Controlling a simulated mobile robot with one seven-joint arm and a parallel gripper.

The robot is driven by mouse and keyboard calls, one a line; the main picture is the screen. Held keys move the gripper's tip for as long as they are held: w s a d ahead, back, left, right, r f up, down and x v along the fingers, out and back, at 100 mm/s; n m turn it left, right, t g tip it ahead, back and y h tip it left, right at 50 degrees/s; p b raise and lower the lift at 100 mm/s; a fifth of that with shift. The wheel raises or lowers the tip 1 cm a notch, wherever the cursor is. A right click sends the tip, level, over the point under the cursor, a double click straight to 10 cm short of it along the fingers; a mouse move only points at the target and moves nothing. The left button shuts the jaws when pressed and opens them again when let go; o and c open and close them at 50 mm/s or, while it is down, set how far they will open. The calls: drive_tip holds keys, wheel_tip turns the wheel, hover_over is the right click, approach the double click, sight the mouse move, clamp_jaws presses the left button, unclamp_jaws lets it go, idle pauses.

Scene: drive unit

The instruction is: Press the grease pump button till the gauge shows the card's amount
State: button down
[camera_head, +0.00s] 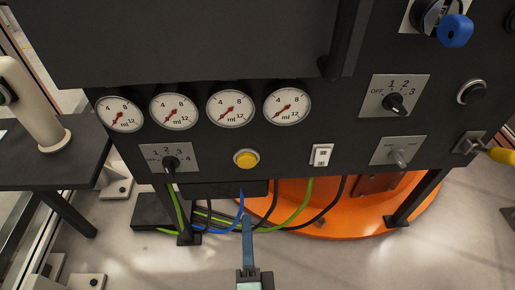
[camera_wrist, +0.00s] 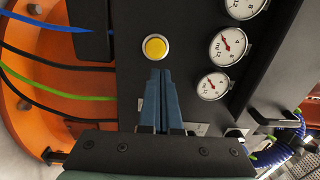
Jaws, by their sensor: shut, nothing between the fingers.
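The yellow round button (camera_head: 246,158) sits in a pale ring on the dark panel, below the row of gauges. It also shows in the wrist view (camera_wrist: 155,47). Several round white gauges marked 4, 8, 12 ml run in a row, among them the gauge above the button (camera_head: 230,108); their red needles appear to point to the lower left, exact readings too small to tell. My gripper (camera_head: 247,217) is shut and empty, below the button in the head view. In the wrist view its blue fingertips (camera_wrist: 161,73) lie just below the button, apparently apart from it. I see no amount card.
Rotary switches (camera_head: 171,163) (camera_head: 396,102), a white rocker switch (camera_head: 321,154) and a toggle (camera_head: 400,156) flank the button. A dark handle (camera_head: 343,45) sticks out above. Blue, green and black cables (camera_head: 298,212) hang below, before an orange base (camera_head: 345,222).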

sight(247, 164)
drive_tip(key=shift+s+d+f, duration=0.25)
drive_tip(key=shift+d+f, duration=0.05)
drive_tip(key=shift+f, duration=0.1)
drive_tip(key=shift+w, duration=0.1)
drive_tip(key=w, duration=1.4)
drive_tip(key=shift+r, duration=0.1)
